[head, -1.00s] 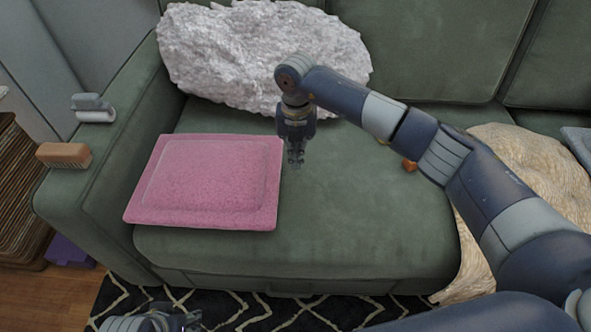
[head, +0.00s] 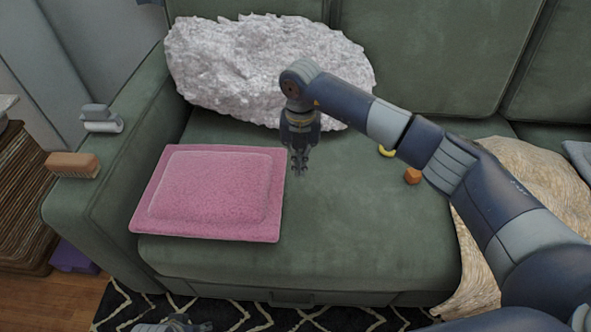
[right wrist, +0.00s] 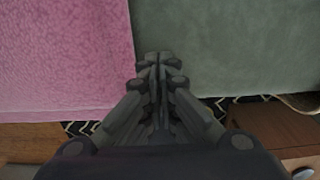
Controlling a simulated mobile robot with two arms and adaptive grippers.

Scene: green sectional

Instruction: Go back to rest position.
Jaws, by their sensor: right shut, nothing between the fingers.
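My right gripper (head: 299,172) points down above the green sofa seat, just right of the pink cushion (head: 210,195). It is shut and empty, and its closed fingers (right wrist: 160,75) show in the right wrist view beside the pink cushion's edge (right wrist: 65,60). My right arm reaches in from the right side of the head view. A small part of my left gripper (head: 180,325) may show at the bottom left edge of the head view, too cut off to read.
The green sofa (head: 330,250) holds a white fluffy pillow (head: 265,65), an orange block (head: 412,176), a yellow item (head: 387,151) and a beige blanket (head: 480,260). A brush (head: 72,164) and a grey-white item (head: 101,120) lie on the armrest.

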